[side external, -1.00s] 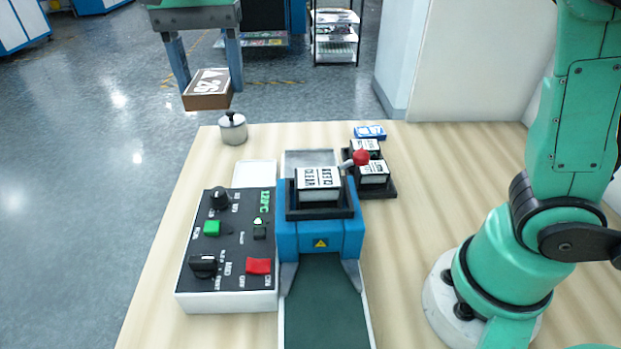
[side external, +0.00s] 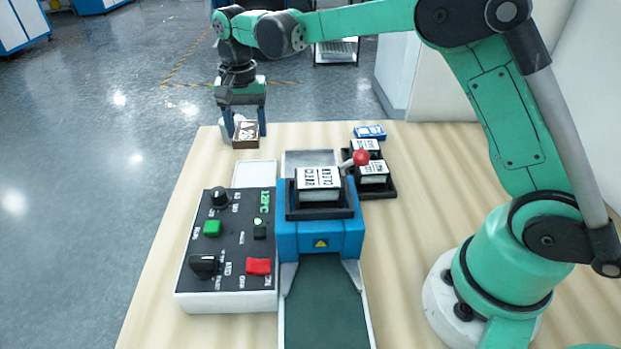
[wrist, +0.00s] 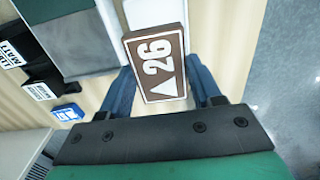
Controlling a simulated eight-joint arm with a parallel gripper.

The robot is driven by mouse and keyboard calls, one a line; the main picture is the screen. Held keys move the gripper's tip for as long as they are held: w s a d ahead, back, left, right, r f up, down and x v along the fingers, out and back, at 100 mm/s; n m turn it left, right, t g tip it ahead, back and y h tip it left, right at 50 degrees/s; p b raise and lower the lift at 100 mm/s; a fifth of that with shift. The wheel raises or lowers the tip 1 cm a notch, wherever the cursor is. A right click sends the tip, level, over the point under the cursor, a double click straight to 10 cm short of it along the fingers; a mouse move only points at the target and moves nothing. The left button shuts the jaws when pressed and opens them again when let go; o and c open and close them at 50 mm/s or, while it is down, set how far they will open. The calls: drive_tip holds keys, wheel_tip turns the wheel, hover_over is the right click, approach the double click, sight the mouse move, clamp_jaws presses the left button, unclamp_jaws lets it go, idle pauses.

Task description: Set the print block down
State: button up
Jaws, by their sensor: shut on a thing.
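The print block (side external: 245,134) is a small brown block with a white 26 and a triangle on its top face. My gripper (side external: 246,126) is shut on it, with one blue finger on each side. The block is over the far left part of the wooden table (side external: 190,230), label side up. I cannot tell whether its underside touches the wood. In the wrist view the print block (wrist: 157,65) sits between the fingers of my gripper (wrist: 160,82), slightly tilted in the picture.
The blue laminating machine (side external: 320,235) and control panel (side external: 225,245) stand nearer. A black tray (side external: 383,188) with labelled blocks and a blue box (side external: 370,132) are to the right.

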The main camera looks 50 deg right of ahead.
sight(254, 178)
wheel_tip(254, 178, down, 9)
drive_tip(key=shift+f, duration=0.1)
idle(0.3)
drive_tip(key=shift+f, duration=0.2)
drive_tip(key=o, duration=1.3)
drive_tip(key=shift+c, duration=0.2)
wheel_tip(254, 178, up, 12)
drive_tip(key=shift+r, duration=0.25)
